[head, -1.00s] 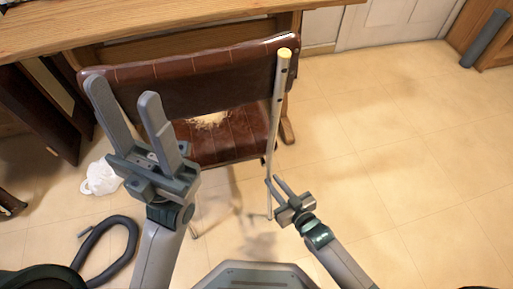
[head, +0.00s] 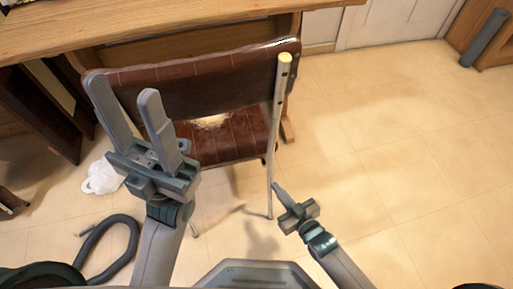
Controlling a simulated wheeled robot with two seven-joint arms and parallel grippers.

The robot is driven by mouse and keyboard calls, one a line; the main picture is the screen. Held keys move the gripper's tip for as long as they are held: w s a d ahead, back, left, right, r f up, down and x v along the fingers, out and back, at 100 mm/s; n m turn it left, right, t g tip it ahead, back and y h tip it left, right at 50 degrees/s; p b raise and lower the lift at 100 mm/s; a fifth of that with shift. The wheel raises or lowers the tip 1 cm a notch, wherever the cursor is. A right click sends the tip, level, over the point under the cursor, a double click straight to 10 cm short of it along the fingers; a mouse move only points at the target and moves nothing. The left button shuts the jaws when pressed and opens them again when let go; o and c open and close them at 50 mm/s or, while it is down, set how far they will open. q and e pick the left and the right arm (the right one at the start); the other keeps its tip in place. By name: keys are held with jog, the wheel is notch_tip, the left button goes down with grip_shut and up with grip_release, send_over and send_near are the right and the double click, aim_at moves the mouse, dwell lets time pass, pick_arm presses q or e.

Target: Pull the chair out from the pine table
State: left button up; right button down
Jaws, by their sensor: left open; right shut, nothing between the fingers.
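A brown leather chair (head: 230,82) stands partly under the front edge of the pine table (head: 140,22), its backrest toward me. Its seat is torn, with pale stuffing showing. My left gripper (head: 122,108) is open and raised in front of the left part of the backrest, with nothing between its fingers; whether it touches the chair I cannot tell. My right gripper (head: 277,190) is shut and empty, low down at the right, close beside the lower end of a thin pole (head: 275,130).
A white crumpled bag (head: 102,177) and a dark hose (head: 128,235) lie on the floor at the left. A grey cylinder (head: 484,38) stands by a wooden cabinet at the far right. The tiled floor (head: 400,150) on the right is clear.

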jog(key=shift+s+d+p, duration=0.3)
jog(key=shift+s+d, duration=0.15)
jog(key=shift+s, duration=0.35)
jog(key=shift+s+d+p, duration=0.25)
jog(key=shift+s+d, duration=0.15)
jog(key=shift+s, duration=0.4)
jog(key=c, duration=1.4)
grip_release()
jog(key=shift+o, duration=0.2)
jog(key=f+p+v, duration=0.2)
jog(key=p+v, duration=0.1)
jog(key=v, duration=0.6)
jog(key=shift+s+d, duration=0.35)
jog(key=shift+s, duration=0.15)
jog(key=shift+f, duration=0.1)
